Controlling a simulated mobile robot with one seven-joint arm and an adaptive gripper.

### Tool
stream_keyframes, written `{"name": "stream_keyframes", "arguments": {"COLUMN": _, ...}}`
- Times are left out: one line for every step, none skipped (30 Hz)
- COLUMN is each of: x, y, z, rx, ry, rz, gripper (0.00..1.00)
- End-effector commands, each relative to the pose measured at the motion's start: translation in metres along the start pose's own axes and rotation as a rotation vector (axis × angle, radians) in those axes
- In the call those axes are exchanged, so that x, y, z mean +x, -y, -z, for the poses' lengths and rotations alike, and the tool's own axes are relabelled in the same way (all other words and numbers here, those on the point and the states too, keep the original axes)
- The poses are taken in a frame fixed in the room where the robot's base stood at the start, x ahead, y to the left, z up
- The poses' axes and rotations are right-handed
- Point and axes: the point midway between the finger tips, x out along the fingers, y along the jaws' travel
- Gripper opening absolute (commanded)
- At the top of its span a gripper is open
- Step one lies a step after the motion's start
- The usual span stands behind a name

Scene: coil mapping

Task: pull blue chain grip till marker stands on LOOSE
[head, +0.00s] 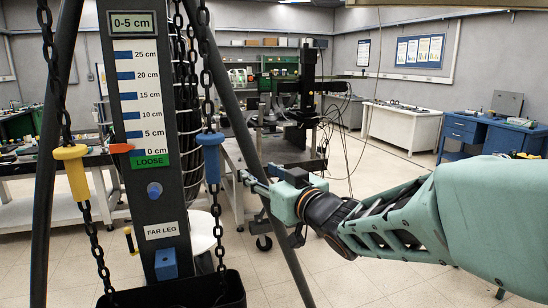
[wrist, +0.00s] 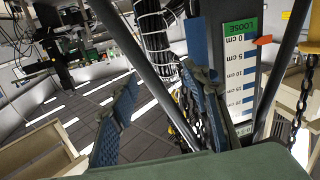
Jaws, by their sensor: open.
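The blue chain grip (head: 210,157) hangs on the dark chain right of the scale post. My gripper (head: 250,181) is open just right of the grip and a little lower, with nothing visible between its fingers. In the wrist view my gripper (wrist: 160,112) shows two spread fingers; a blue piece that looks like the grip (wrist: 196,40) is partly hidden behind the right-hand finger. The orange marker (head: 121,148) points at about the 0 cm line, at the top edge of the green LOOSE band (head: 150,161). The marker also shows in the wrist view (wrist: 264,40).
A yellow chain grip (head: 74,172) hangs left of the post. A display (head: 131,23) above the scale reads 0-5 cm. Dark slanted legs flank the post, and a black bin (head: 180,293) stands below. Benches line the room; the floor at right is mostly clear.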

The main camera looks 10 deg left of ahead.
Motion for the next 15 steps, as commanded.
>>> {"name": "stream_keyframes", "arguments": {"x": 0.011, "y": 0.016, "z": 0.0, "rx": 0.016, "ry": -0.011, "rz": 0.033, "gripper": 0.44}}
{"name": "stream_keyframes", "arguments": {"x": 0.019, "y": 0.027, "z": 0.0, "rx": 0.025, "ry": -0.016, "rz": 0.054, "gripper": 0.44}}
{"name": "stream_keyframes", "arguments": {"x": 0.025, "y": 0.036, "z": 0.002, "rx": 0.034, "ry": -0.023, "rz": 0.074, "gripper": 0.44}}
{"name": "stream_keyframes", "arguments": {"x": 0.029, "y": 0.043, "z": 0.003, "rx": 0.041, "ry": -0.028, "rz": 0.089, "gripper": 0.44}}
{"name": "stream_keyframes", "arguments": {"x": 0.031, "y": 0.049, "z": 0.004, "rx": 0.046, "ry": -0.033, "rz": 0.1, "gripper": 0.44}}
{"name": "stream_keyframes", "arguments": {"x": 0.033, "y": 0.054, "z": 0.005, "rx": 0.052, "ry": -0.037, "rz": 0.11, "gripper": 0.44}}
{"name": "stream_keyframes", "arguments": {"x": 0.034, "y": 0.056, "z": 0.006, "rx": 0.054, "ry": -0.04, "rz": 0.115, "gripper": 0.44}}
{"name": "stream_keyframes", "arguments": {"x": 0.034, "y": 0.058, "z": 0.007, "rx": 0.056, "ry": -0.041, "rz": 0.119, "gripper": 0.44}}
{"name": "stream_keyframes", "arguments": {"x": 0.034, "y": 0.059, "z": 0.007, "rx": 0.057, "ry": -0.042, "rz": 0.122, "gripper": 0.44}}
{"name": "stream_keyframes", "arguments": {"x": 0.034, "y": 0.06, "z": 0.008, "rx": 0.057, "ry": -0.043, "rz": 0.122, "gripper": 0.44}}
{"name": "stream_keyframes", "arguments": {"x": 0.035, "y": 0.06, "z": 0.008, "rx": 0.057, "ry": -0.043, "rz": 0.122, "gripper": 0.44}}
{"name": "stream_keyframes", "arguments": {"x": 0.035, "y": 0.059, "z": 0.008, "rx": 0.057, "ry": -0.043, "rz": 0.121, "gripper": 0.44}}
{"name": "stream_keyframes", "arguments": {"x": 0.035, "y": 0.059, "z": 0.008, "rx": 0.056, "ry": -0.043, "rz": 0.121, "gripper": 0.44}}
{"name": "stream_keyframes", "arguments": {"x": 0.036, "y": 0.059, "z": 0.008, "rx": 0.056, "ry": -0.043, "rz": 0.12, "gripper": 0.44}}
{"name": "stream_keyframes", "arguments": {"x": 0.037, "y": 0.059, "z": 0.009, "rx": 0.056, "ry": -0.043, "rz": 0.12, "gripper": 0.44}}
